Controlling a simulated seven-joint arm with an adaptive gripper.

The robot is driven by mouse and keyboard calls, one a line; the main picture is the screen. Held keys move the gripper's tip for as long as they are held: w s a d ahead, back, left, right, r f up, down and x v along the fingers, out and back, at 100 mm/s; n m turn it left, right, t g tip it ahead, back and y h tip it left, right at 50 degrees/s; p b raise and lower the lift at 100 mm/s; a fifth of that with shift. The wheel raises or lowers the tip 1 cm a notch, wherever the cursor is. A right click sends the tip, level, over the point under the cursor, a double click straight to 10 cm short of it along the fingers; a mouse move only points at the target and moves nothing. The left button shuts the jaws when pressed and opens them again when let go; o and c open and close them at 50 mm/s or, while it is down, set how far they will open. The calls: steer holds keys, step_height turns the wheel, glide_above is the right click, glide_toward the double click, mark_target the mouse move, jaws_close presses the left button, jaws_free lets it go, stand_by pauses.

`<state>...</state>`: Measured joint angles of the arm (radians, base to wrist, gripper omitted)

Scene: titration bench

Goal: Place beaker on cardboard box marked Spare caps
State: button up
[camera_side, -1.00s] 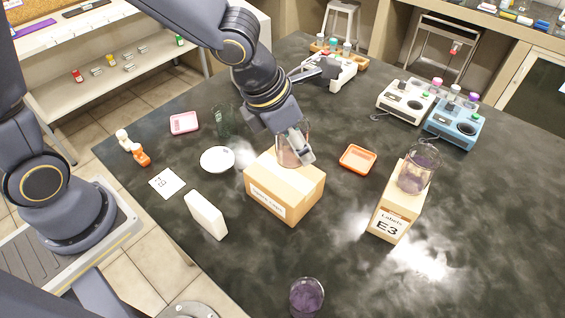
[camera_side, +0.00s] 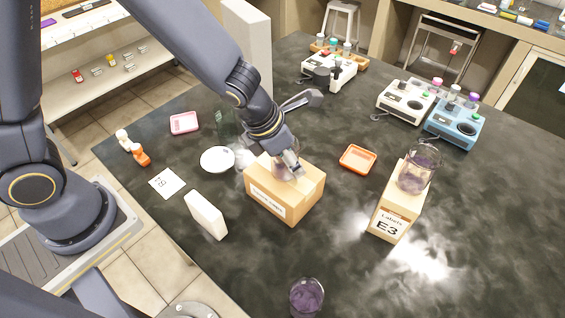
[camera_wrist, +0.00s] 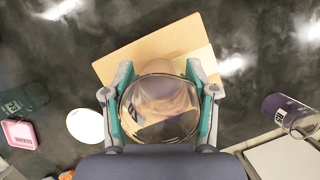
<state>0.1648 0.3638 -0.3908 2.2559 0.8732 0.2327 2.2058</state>
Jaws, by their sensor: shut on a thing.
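My gripper (camera_side: 289,165) is shut on a clear glass beaker (camera_wrist: 160,110), with one finger on each side of it in the wrist view. In the side view the beaker is partly hidden by my gripper. The cardboard box (camera_side: 298,205), with a white label on its front too blurred to read surely, is directly below the beaker. The box also shows behind the beaker in the wrist view (camera_wrist: 118,66). The beaker looks upright, at or just above the box top; I cannot tell whether its base touches.
A box marked Labels E3 (camera_side: 386,222) carries a beaker (camera_side: 418,170) at right. Another purple beaker (camera_side: 307,297) stands at the front. An orange tray (camera_side: 358,159), white dish (camera_side: 217,159) and white block (camera_side: 206,215) surround the cardboard box. Bench at front right is clear.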

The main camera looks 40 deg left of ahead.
steer(key=shift+f, duration=0.1)
steer(key=o, duration=1.2)
